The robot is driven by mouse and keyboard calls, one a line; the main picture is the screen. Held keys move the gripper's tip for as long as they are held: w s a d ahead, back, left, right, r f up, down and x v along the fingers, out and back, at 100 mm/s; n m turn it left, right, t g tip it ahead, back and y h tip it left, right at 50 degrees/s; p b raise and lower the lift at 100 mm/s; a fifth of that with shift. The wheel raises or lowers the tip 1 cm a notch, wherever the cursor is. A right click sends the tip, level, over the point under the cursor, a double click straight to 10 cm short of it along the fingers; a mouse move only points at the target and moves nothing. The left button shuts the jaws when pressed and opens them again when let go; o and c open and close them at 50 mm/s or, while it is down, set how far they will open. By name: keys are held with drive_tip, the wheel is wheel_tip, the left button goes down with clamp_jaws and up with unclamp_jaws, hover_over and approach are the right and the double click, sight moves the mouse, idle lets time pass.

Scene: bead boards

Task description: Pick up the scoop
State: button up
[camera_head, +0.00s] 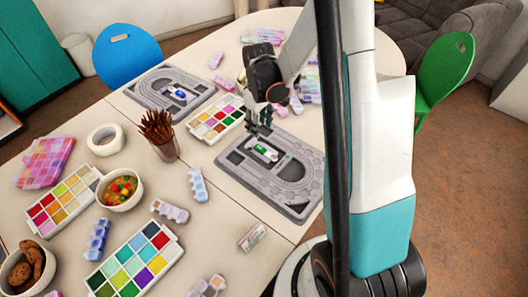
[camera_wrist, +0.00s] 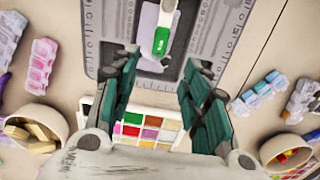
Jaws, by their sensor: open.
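A small white and green piece, which looks like the scoop (camera_head: 264,151), lies on the near grey bead board (camera_head: 300,205). In the wrist view the scoop (camera_wrist: 162,38) lies lengthwise at the top middle, in a light recess of the board (camera_wrist: 98,35). My gripper (camera_head: 260,128) hangs above that board, just behind the scoop in the head view. In the wrist view my gripper (camera_wrist: 160,62) is open and empty, its fingers apart on either side below the scoop. The scoop's upper end is cut off there.
A second grey board (camera_head: 142,98) with a blue and white piece (camera_head: 180,93) lies further back. A colour palette (camera_head: 212,120), a cup of brown sticks (camera_head: 160,130) and a candy bowl (camera_head: 120,190) stand left of the near board. Small bead boxes lie around.

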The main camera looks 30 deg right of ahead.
drive_tip(key=b, duration=0.2)
hover_over(260, 148)
drive_tip(key=f, duration=0.6)
drive_tip(key=shift+w+f, duration=0.15)
drive_tip(key=shift+w, duration=0.05)
drive_tip(key=shift+s+f+b, duration=0.2)
drive_tip(key=shift+f+b, duration=0.95)
drive_tip(key=shift+f, duration=1.55)
drive_tip(key=shift+r, duration=0.1)
drive_tip(key=c, duration=0.9)
